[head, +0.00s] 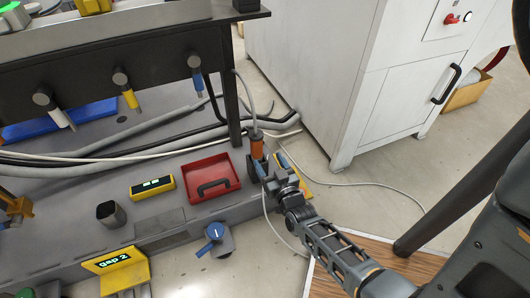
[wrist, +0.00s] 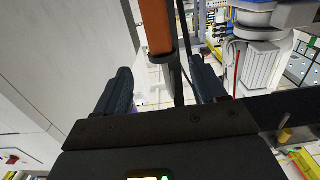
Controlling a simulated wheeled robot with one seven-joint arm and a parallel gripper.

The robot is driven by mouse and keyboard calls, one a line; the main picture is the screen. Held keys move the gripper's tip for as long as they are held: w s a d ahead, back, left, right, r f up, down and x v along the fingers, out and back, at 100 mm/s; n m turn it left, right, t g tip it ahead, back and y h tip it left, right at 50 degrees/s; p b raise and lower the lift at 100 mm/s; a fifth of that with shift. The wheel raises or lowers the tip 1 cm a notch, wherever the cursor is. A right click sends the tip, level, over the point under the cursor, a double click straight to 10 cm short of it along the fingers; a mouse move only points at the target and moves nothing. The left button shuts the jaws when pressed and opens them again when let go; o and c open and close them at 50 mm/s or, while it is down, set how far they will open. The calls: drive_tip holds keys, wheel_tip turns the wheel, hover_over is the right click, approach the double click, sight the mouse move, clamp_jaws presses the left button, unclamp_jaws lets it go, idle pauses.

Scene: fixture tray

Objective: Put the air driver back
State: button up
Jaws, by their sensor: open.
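The air driver (head: 257,146) is orange with a pale hose or cable rising from its top. It stands roughly upright at the right end of the grey bench ledge, with its lower end at a dark block (head: 256,167), partly hidden by my gripper. My gripper (head: 266,172) is at the driver's lower part. In the wrist view the orange driver (wrist: 155,25) shows at the top, between the two spread dark fingers of my gripper (wrist: 162,78), with gaps on both sides. I cannot tell whether the driver is seated in the dark block.
A red tray (head: 226,167) with a dark handle lies left of the driver. A black rack post (head: 230,100) stands close behind. A white cabinet (head: 310,70) is behind right.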

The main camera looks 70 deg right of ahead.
drive_tip(key=s+a+r+n+t+y, duration=0.1)
drive_tip(key=s+a+r+n+y, duration=0.15)
drive_tip(key=a, duration=0.45)
drive_tip(key=s+a+r+n+t+y, duration=0.1)
drive_tip(key=s+a+r+y, duration=0.15)
drive_tip(key=a, duration=0.45)
drive_tip(key=s+a+r+n+t+y, duration=0.2)
drive_tip(key=a+r, duration=0.2)
drive_tip(key=a, duration=0.2)
drive_tip(key=s+a+r+n+y, duration=0.2)
drive_tip(key=s+a+r+y, duration=0.1)
drive_tip(key=r, duration=0.5)
drive_tip(key=s+a+r+n+y, duration=0.2)
drive_tip(key=s+a+r+y, duration=0.1)
drive_tip(key=a+r, duration=0.4)
drive_tip(key=shift+s+a+r+g+y, duration=0.35)
drive_tip(key=shift+s+r, duration=0.3)
drive_tip(key=shift+s, duration=0.25)
drive_tip(key=shift+n, duration=0.25)
